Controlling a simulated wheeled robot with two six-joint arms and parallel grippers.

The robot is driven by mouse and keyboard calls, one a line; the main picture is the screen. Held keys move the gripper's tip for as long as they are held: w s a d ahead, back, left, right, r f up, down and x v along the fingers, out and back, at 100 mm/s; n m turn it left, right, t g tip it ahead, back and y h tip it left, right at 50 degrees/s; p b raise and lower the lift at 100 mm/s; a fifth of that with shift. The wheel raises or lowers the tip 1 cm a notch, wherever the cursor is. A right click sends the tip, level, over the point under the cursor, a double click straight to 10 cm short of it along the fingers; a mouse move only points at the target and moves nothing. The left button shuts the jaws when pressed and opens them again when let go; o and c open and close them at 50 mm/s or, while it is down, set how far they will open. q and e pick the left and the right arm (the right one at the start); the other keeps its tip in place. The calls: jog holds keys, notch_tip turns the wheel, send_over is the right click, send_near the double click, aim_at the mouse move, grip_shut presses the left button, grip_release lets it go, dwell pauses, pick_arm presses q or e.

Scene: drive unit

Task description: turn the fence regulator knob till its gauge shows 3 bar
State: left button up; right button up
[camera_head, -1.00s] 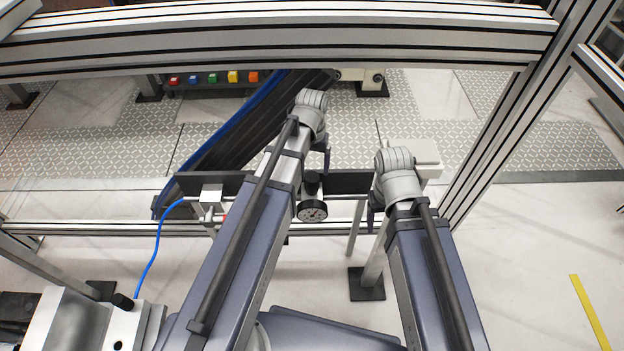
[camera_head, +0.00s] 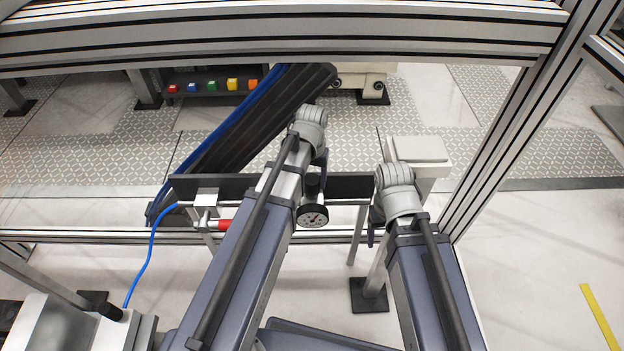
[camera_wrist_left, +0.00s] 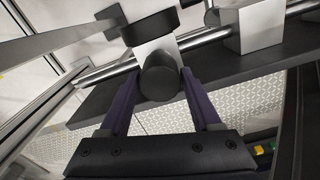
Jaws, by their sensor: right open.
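The regulator's round gauge (camera_head: 313,216) has a white dial in a black case, mounted on the fence rail. Its dial is too small to read. The regulator's black knob (camera_wrist_left: 160,84) shows in the left wrist view, between the two fingers of my left gripper (camera_wrist_left: 160,76). The fingers lie close on both sides; whether they touch it is unclear. In the head view, my left gripper (camera_head: 320,172) is just above the gauge, partly hidden by its wrist. My right gripper (camera_head: 373,225) is open and empty, right of the gauge and apart from it.
A red-handled valve (camera_head: 222,225) and a blue hose (camera_head: 152,250) are left of the regulator. A dark plate (camera_head: 345,186) runs behind. Aluminium fence beams (camera_head: 280,38) cross above. A post (camera_head: 377,275) stands near my right arm. Coloured buttons (camera_head: 212,86) are beyond.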

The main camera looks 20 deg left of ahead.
pick_arm(q)
jog(key=c, duration=0.9)
jog(key=shift+c, duration=0.2)
jog(key=shift+n, duration=0.3)
jog(key=n, duration=0.5)
jog(key=shift+n, duration=0.3)
jog(key=n, duration=0.5)
jog(key=shift+n, duration=0.4)
jog(key=o, duration=1.4)
jog(key=shift+c, duration=0.2)
